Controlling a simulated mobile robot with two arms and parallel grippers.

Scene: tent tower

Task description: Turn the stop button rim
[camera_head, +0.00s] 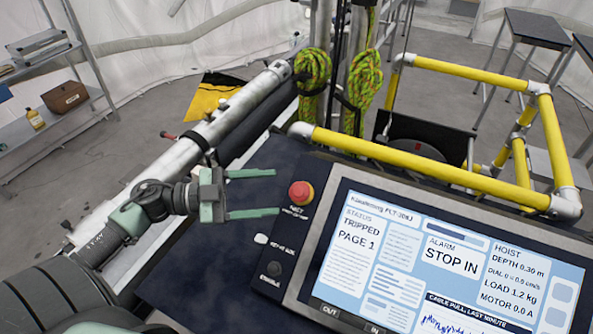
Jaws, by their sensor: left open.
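The red stop button (301,193) sits near the top of a dark panel strip, left of the lit screen (440,262). Its rim is too small to make out apart from the cap. My left gripper (278,193) comes in from the left with its two green fingers apart. The fingertips end just left of the button, one above and one below its level, with nothing between them. Whether they touch the panel I cannot tell. The screen reads "TRIPPED" and "STOP IN". My right gripper is not in the view.
Below the button are a small white button (261,239) and a dark knob (273,268). Yellow rails (420,165) run behind the screen. Green rope coils (313,68) hang on posts. A metal pole (205,135) slants behind my left arm. Shelves (50,100) stand far left.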

